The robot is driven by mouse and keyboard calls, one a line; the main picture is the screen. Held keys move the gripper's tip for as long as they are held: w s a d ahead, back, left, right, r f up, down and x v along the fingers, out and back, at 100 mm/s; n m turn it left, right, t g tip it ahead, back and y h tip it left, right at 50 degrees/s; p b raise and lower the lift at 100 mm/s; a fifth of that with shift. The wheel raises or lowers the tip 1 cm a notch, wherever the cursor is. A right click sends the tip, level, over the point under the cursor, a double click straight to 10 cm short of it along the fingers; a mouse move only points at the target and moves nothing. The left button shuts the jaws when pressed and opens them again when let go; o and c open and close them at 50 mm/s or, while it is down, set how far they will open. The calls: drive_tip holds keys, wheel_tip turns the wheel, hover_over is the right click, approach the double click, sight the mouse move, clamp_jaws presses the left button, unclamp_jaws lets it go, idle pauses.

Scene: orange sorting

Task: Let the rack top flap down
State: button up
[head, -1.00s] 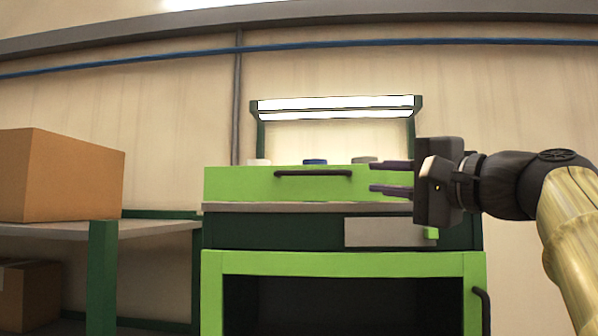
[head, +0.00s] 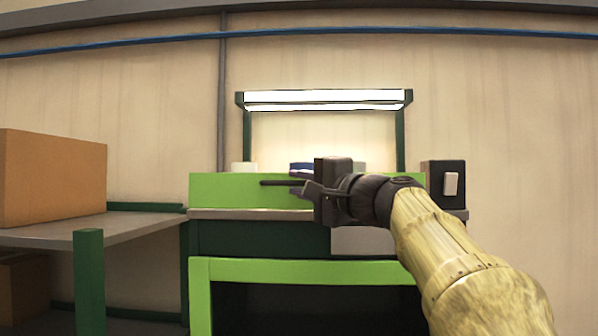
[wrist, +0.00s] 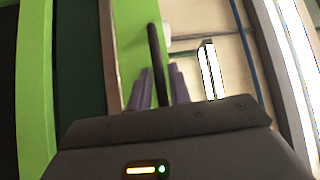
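The rack top flap is the light green panel (head: 225,190) along the top front of the rack; it stands upright. Its dark bar handle (head: 273,183) runs across its front, with the right part hidden behind my gripper (head: 300,187) in the head view. In the wrist view the flap (wrist: 129,35) lies behind the handle (wrist: 155,48). The purple fingers of my gripper (wrist: 160,72) are apart, one on each side of the handle. Narrow gaps seem to show beside the bar, so I see no firm grip.
A worktop edge (head: 250,214) runs below the flap. A white cylinder (head: 243,168) and a blue-topped one (head: 301,167) show behind it. A side table (head: 130,228) with a cardboard box (head: 55,178) stands left. A dark box with a light plate (head: 444,182) is at right.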

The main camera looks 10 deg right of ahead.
drive_tip(key=shift+w+a, duration=0.15)
drive_tip(key=shift+w, duration=0.1)
clamp_jaws()
